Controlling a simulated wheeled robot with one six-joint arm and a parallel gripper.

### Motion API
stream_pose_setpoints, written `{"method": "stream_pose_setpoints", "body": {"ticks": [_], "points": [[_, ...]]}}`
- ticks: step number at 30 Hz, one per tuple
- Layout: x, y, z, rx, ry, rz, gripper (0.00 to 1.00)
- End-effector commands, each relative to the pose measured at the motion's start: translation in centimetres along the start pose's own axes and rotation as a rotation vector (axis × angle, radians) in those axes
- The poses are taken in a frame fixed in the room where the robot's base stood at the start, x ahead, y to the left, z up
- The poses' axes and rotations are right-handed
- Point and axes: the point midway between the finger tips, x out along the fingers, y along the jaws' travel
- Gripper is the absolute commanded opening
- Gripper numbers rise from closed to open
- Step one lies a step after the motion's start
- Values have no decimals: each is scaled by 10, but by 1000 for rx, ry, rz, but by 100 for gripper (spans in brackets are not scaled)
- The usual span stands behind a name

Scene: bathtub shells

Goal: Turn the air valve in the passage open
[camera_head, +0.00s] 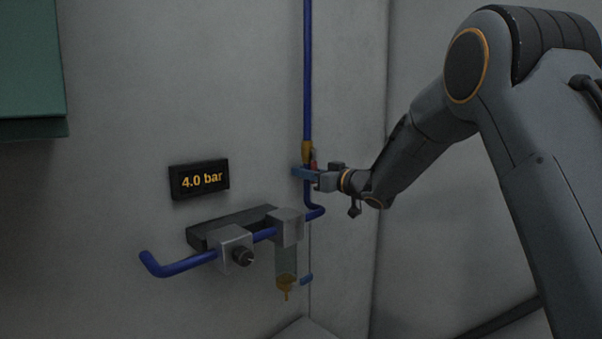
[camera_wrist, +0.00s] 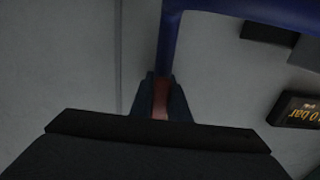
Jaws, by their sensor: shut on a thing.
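The air valve (camera_head: 307,150) is a brass-coloured body on the vertical blue pipe on the wall. Its red handle (camera_head: 314,156) shows as a small strip beside the pipe, partly hidden by my gripper. My gripper (camera_head: 306,174) is at the valve, its fingers shut on the handle. In the wrist view, the red handle (camera_wrist: 160,100) sits between the two dark fingers of my gripper (camera_wrist: 161,103). The handle there looks roughly in line with the blue pipe (camera_wrist: 168,50). The valve body is not clear in that view.
A display (camera_head: 199,180) reading 4.0 bar is on the wall to the left. Below are a grey regulator block (camera_head: 234,249) with a black knob, a filter bowl (camera_head: 286,264) and a bent blue pipe (camera_head: 183,265). A green box (camera_head: 30,75) hangs at upper left.

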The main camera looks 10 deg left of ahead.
Motion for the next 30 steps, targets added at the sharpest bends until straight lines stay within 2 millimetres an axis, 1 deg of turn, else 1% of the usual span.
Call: {"method": "stream_pose_setpoints", "body": {"ticks": [5,6,8,9,17,20,23,30], "points": [[0,-2,1,3,-1,-2,0],[0,-2,1,3,-1,-3,17],[0,-2,1,3,-1,-3,27],[0,-2,1,3,-1,-2,34],[0,-1,0,1,0,-1,34],[-3,0,0,0,0,-1,34],[-14,1,1,0,0,1,34],[-52,0,2,1,0,0,34]]}}
